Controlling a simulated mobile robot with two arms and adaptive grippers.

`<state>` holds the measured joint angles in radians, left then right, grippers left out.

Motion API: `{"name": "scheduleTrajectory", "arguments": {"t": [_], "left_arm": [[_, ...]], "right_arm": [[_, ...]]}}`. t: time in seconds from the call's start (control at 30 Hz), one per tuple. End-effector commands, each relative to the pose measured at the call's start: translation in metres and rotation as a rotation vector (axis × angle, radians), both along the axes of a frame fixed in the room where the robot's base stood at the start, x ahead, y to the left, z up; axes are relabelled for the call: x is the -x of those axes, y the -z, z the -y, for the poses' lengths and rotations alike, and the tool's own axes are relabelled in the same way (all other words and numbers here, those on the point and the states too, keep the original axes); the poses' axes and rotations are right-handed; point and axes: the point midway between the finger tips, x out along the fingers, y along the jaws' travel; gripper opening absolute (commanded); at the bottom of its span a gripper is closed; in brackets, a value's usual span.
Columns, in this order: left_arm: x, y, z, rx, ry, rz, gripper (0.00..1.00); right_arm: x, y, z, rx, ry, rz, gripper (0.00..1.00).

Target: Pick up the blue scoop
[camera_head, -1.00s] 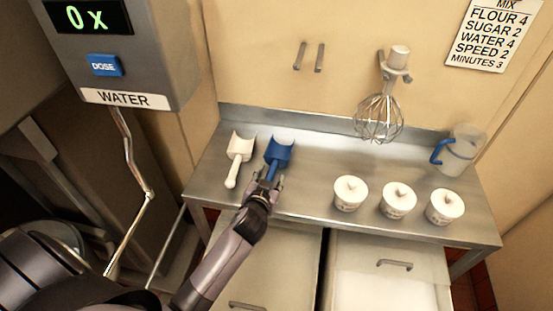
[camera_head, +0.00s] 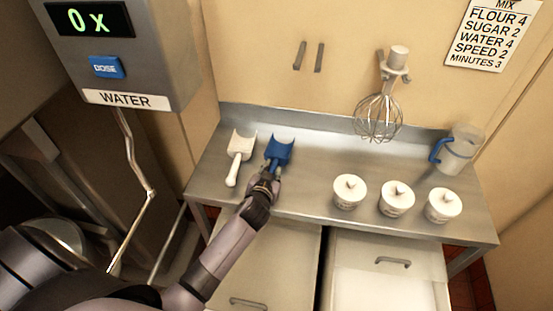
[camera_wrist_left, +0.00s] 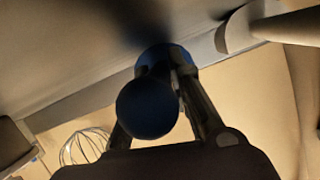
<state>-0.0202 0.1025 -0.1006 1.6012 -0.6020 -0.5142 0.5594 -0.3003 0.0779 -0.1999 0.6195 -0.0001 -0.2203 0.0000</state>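The blue scoop (camera_head: 279,150) lies on the steel counter, its bowl toward the wall and its handle toward me. My left gripper (camera_head: 270,174) is at the handle, with its fingers drawn in on both sides. In the left wrist view the round blue handle end of the scoop (camera_wrist_left: 148,106) fills the space between the fingers (camera_wrist_left: 164,75). The right finger lies against the handle; the left finger's tip is hidden behind it. The gripper looks shut on the handle. My right gripper is not in view.
A white scoop (camera_head: 239,150) lies close to the left of the blue one. Several lidded white pots, including one (camera_head: 349,192), stand to the right. A whisk (camera_head: 378,117) hangs at the wall, and a clear jug (camera_head: 458,152) stands at the far right.

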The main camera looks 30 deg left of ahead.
Motion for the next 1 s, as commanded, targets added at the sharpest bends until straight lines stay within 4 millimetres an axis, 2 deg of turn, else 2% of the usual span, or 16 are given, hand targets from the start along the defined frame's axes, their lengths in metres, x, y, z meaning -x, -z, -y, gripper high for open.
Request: {"name": "scheduleTrajectory", "arguments": {"t": [0.23, 0.67, 0.87, 1.0], "left_arm": [[0.000, 0.000, 0.000, 0.000, 0.000, 0.000, 0.00], [0.000, -0.002, 0.000, 0.000, 0.000, 0.002, 0.00], [-0.001, -0.019, 0.000, -0.001, 0.000, 0.005, 0.00], [-0.001, -0.045, 0.000, 0.000, -0.001, 0.008, 0.00]], "right_arm": [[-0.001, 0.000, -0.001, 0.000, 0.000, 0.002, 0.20], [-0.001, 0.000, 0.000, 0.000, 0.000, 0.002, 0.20], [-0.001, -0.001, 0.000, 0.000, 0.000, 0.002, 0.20], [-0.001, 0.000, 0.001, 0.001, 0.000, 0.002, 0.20]]}}
